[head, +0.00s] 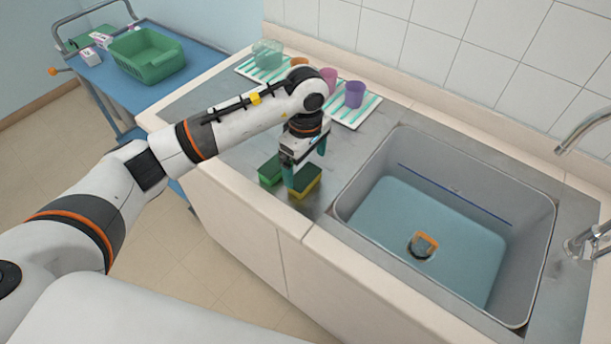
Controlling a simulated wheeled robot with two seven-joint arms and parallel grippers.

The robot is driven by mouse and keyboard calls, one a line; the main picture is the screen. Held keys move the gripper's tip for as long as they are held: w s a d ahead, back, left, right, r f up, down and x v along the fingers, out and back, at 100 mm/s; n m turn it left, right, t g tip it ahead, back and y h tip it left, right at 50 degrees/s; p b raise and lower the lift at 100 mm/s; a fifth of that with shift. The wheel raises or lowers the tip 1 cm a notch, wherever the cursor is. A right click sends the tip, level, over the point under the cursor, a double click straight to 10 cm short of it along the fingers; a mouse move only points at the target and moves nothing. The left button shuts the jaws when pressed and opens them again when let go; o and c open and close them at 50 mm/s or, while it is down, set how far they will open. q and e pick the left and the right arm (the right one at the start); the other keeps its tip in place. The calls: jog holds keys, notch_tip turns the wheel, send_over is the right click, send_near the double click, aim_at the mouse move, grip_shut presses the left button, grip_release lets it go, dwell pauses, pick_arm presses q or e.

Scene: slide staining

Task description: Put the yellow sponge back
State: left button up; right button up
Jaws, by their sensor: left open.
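The yellow sponge (307,186) has a dark green side and lies on the metal counter just left of the sink. My left gripper (304,178) points down over it, with its teal fingers open. One finger is in front of the sponge's left end and the other is at its far right side. I cannot tell whether the fingers touch it. A green sponge (270,171) lies just to the left, close to the left finger. My right gripper is not in view.
The sink (446,163) holds blue water with an orange-rimmed object (423,246) in it. Behind the arm, cups, including a purple cup (354,94), stand on striped mats. A blue cart (185,84) with a green basket (146,55) stands at the far left.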

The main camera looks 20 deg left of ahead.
aim_at(305, 177)
pick_arm(q)
notch_tip(305, 177, up, 7)
jog(key=b, duration=0.1)
jog(key=shift+f, duration=0.2)
dwell(0.4)
